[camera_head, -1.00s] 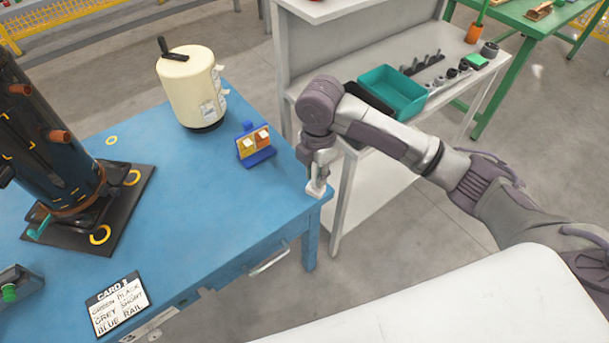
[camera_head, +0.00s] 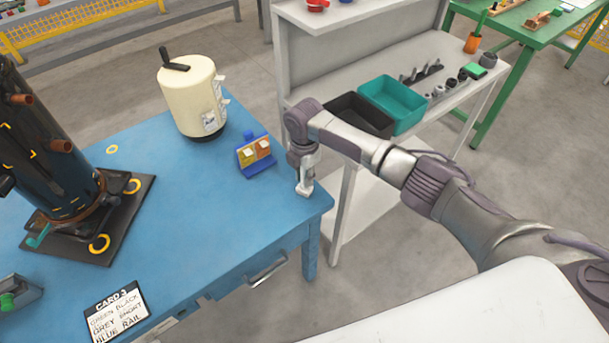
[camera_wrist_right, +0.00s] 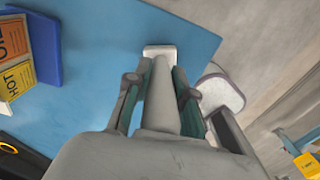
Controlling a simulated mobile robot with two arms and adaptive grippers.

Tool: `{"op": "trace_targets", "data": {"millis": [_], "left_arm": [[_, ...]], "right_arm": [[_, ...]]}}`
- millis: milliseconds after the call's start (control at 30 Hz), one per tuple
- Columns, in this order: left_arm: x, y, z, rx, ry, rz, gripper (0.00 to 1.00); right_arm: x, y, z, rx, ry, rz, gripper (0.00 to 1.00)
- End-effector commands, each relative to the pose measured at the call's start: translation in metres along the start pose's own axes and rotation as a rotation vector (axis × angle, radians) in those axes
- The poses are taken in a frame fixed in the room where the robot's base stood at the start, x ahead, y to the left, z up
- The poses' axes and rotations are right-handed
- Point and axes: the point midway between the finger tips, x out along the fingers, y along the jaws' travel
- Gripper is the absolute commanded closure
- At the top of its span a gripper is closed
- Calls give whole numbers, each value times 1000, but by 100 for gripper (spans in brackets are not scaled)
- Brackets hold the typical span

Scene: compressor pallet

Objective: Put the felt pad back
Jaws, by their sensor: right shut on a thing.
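My right gripper (camera_head: 306,184) is over the right corner of the blue table (camera_head: 215,230). It is shut on a pale grey piece with a flat white end (camera_head: 304,190), which I take to be the felt pad. In the right wrist view the piece (camera_wrist_right: 160,95) is between the two fingers (camera_wrist_right: 160,88), its white end (camera_wrist_right: 160,50) against the blue of the table. I cannot tell whether it touches the tabletop. My left gripper is not in view.
A blue stand with yellow and orange cards (camera_head: 254,155) is just left of the gripper, with a cream canister (camera_head: 190,95) behind. A black cylinder (camera_head: 50,150) stands on a dark base at left. Black (camera_head: 358,115) and teal (camera_head: 393,102) bins are on the shelf. The front tabletop is mostly clear.

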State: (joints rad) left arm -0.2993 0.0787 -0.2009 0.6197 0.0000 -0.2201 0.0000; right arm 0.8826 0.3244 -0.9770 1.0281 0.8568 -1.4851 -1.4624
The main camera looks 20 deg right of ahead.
Motion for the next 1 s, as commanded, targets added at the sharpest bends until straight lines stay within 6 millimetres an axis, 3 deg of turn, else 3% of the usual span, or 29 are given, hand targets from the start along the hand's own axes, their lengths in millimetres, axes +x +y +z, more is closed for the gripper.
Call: {"op": "trace_targets", "data": {"millis": [333,367,500,833,1000], "left_arm": [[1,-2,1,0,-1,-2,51],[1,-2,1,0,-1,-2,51],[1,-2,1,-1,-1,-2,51],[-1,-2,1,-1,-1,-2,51],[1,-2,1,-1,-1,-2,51]], "right_arm": [[5,0,0,0,0,0,100],[4,0,0,0,0,0,74],[4,0,0,0,0,0,52],[1,0,0,0,0,1,52],[-19,0,1,-1,-1,4,52]]}}
